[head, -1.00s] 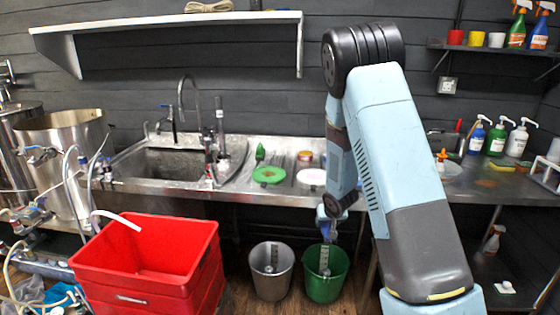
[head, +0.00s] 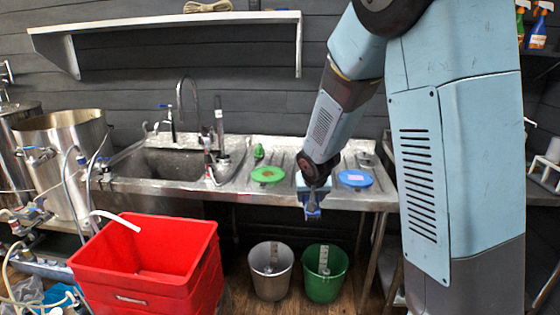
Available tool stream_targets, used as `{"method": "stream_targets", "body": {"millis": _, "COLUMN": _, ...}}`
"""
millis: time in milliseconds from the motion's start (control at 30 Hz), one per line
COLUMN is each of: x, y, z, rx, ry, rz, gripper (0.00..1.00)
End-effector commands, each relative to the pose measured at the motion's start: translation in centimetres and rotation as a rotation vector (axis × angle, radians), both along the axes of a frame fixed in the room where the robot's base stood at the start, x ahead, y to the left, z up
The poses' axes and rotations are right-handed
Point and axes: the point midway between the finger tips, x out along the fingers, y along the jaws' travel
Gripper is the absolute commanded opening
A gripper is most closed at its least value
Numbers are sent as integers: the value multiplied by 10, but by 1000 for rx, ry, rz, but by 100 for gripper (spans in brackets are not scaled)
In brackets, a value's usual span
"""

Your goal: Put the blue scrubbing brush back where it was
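My gripper (head: 312,208) hangs in front of the sink unit's front edge, at the right of the drainboard (head: 240,181). Blue parts show at its end; I cannot tell whether they are its fingers or a blue brush held in it, nor whether it is open or shut. On the drainboard lie a green disc (head: 267,174) with a small brownish thing on it, left of my gripper, and a blue disc (head: 355,178) with a small pale patch, right of it. I cannot make out a blue scrubbing brush for certain. My arm hides part of the drainboard.
A sink basin (head: 180,163) with taps is at the left. A red crate (head: 150,250) stands in front. A grey bucket (head: 270,285) and a green bucket (head: 325,287) stand on the floor below my gripper. A small green object (head: 259,152) is behind the green disc.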

Motion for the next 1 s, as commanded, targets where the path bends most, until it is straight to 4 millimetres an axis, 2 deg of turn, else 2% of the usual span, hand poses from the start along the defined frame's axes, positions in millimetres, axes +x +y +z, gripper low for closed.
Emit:
{"method": "stream_targets", "body": {"millis": 433, "x": -24, "y": 12, "z": 23, "rx": 5, "ry": -1, "rz": -21, "gripper": 25}}
{"method": "stream_targets", "body": {"millis": 1000, "x": -50, "y": 18, "z": 38, "rx": 9, "ry": 3, "rz": -50, "gripper": 25}}
